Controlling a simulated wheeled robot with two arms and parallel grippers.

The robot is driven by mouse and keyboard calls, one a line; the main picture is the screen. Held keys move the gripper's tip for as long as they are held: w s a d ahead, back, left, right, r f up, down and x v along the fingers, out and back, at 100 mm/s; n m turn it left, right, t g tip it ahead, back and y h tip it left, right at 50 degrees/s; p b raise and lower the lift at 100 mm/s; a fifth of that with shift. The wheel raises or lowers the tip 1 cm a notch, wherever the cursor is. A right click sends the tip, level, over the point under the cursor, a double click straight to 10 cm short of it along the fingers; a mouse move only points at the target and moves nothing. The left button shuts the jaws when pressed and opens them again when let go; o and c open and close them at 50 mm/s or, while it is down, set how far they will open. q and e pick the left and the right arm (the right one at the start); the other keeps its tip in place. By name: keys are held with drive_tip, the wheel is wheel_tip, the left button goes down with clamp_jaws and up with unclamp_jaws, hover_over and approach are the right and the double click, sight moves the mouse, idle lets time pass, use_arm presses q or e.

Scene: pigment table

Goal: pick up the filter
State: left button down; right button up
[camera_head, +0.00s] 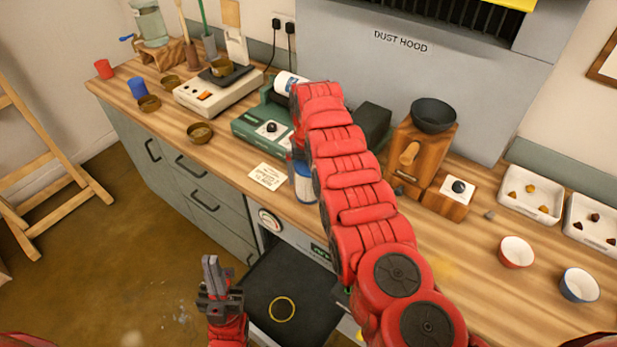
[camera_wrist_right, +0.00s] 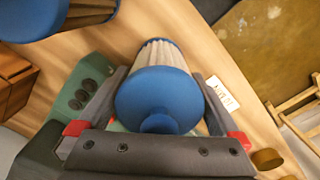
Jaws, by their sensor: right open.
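A filter (camera_wrist_right: 160,92) with a blue cap and pale pleated sides stands between the two dark fingers of my right gripper (camera_wrist_right: 158,82) in the right wrist view. The fingers are open, one on each side of it; I cannot tell whether they touch it. A second blue-capped, pleated filter (camera_wrist_right: 85,12) shows at the top left of that view. In the head view a blue and white filter (camera_head: 304,184) shows partly behind my right arm; I cannot tell which of the two it is. My right gripper is hidden there. My left gripper (camera_head: 212,268) is empty, low over the floor.
A green machine (camera_head: 250,127) stands beside the filter, and a white card (camera_head: 268,177) lies left of it. A wooden grinder (camera_head: 420,150) and bowls (camera_head: 516,252) stand to the right. A dark open drawer or door (camera_head: 285,280) juts out below the counter.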

drive_tip(key=c, duration=1.2)
